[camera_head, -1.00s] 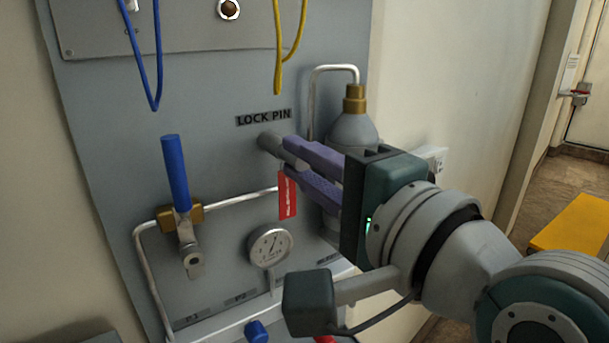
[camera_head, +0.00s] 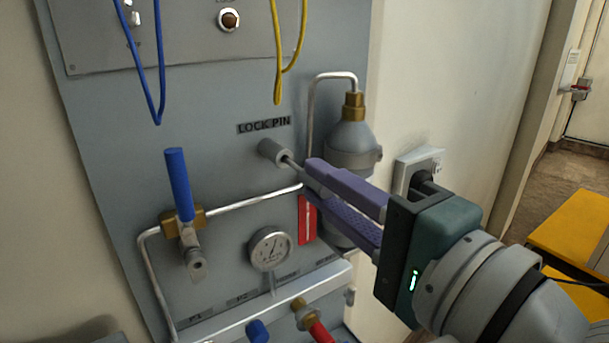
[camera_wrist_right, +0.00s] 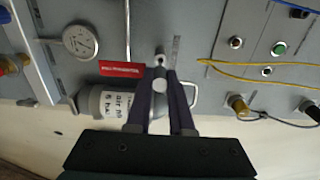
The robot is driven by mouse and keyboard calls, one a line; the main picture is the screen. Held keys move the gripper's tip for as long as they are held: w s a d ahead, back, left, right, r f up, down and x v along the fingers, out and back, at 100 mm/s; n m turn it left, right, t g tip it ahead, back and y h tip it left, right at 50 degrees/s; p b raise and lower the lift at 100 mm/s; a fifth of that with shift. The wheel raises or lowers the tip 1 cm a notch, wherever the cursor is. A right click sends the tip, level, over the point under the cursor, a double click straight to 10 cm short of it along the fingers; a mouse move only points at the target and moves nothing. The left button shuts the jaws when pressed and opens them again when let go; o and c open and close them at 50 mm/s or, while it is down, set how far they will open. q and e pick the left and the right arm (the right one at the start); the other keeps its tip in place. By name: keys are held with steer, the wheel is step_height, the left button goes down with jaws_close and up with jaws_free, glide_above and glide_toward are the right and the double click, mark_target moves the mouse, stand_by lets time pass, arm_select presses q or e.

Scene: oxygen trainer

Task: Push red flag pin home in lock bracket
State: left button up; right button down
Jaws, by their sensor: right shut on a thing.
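The red flag (camera_head: 307,220) hangs from the pin just below my right fingertips. My right gripper (camera_head: 309,180) is shut on the pin's outer end. The thin metal pin shaft (camera_head: 290,162) shows bare between the fingertips and the grey lock bracket (camera_head: 272,150), under the LOCK PIN label. Its inner end meets the bracket's mouth; I cannot tell how deep it sits. The right wrist view shows the right gripper (camera_wrist_right: 162,80) in line with the bracket (camera_wrist_right: 160,60), with the flag (camera_wrist_right: 122,69) to the left. My left gripper is not in view.
A grey cylinder (camera_head: 352,145) with a brass neck stands right behind the fingers. A blue-handled valve (camera_head: 178,185) is at left and a gauge (camera_head: 270,249) below. A yellow box (camera_head: 580,235) is at far right.

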steer(key=shift+p+v, duration=0.6)
steer(key=shift+v, duration=1.35)
steer(key=shift+a, duration=0.1)
